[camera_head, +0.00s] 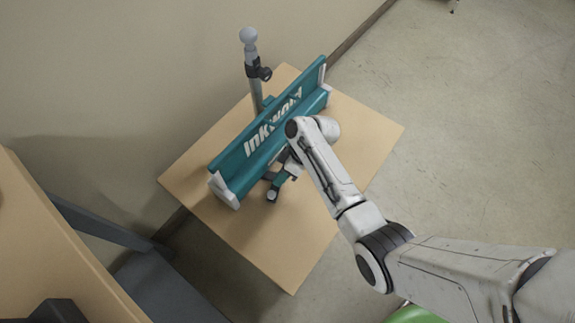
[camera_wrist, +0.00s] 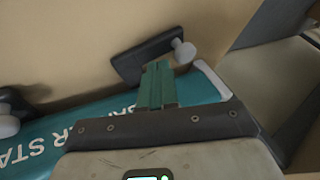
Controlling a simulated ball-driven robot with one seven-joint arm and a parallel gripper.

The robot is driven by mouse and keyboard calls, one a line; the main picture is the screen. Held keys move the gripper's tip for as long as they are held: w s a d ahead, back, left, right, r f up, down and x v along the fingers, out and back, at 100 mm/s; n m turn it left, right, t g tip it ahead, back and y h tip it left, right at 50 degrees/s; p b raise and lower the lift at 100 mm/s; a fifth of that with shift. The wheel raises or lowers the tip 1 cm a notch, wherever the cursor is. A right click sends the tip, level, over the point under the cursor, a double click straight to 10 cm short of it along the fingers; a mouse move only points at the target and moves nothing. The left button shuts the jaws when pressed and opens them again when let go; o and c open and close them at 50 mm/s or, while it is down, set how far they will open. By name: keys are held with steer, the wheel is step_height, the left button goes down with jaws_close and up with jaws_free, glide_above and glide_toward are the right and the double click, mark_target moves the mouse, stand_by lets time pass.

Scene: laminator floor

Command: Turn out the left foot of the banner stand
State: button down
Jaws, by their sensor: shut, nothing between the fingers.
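The teal banner stand (camera_head: 245,165) lies lengthwise on a tan board, pale caps at its ends. Its housing (camera_wrist: 100,113) crosses the wrist view, with white lettering. Near its left end is a dark foot (camera_wrist: 128,62) with a pale round knob (camera_wrist: 183,51); the knob also shows in the head view (camera_head: 272,195). My gripper (camera_head: 284,179) is over the front side of the stand, close to this foot. Its teal fingers (camera_wrist: 158,82) are shut and empty, and overlap the foot in the wrist view. I cannot tell whether they touch. Another dark part with a pale knob (camera_wrist: 6,122) is cut off at left.
An upright pole (camera_head: 255,85) with a round top and dark clamp stands behind the stand. The tan tabletop (camera_head: 285,250) is bare in front. A wall is behind. A tan and dark-grey piece of furniture (camera_head: 60,250) stands at lower left. Open floor lies right.

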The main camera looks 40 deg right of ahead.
mark_target(269, 194)
steer(key=shift+s+a+f, duration=0.1)
steer(key=shift+s+a, duration=0.25)
steer(key=shift+a, duration=0.25)
steer(key=shift+s+a+r+m+t+p, duration=0.15)
steer(key=shift+a+m+p, duration=0.2)
steer(key=shift+p, duration=0.2)
steer(key=shift+s+a+r+m+t+p, duration=0.15)
steer(key=shift+a+m+p, duration=0.15)
steer(key=shift+p, duration=0.25)
steer(key=shift+s+a+m+t+p, duration=0.1)
steer(key=shift+a+m+t+p, duration=0.2)
steer(key=shift+a+m+p, duration=0.1)
steer(key=shift+a+f+m+t+h+p, duration=0.15)
steer(key=shift+a+m+t+h+p, duration=0.15)
steer(key=shift+a+m+p, duration=0.3)
steer(key=shift+a+f, duration=0.15)
steer(key=shift+a, duration=0.4)
steer(key=shift+d, duration=0.1)
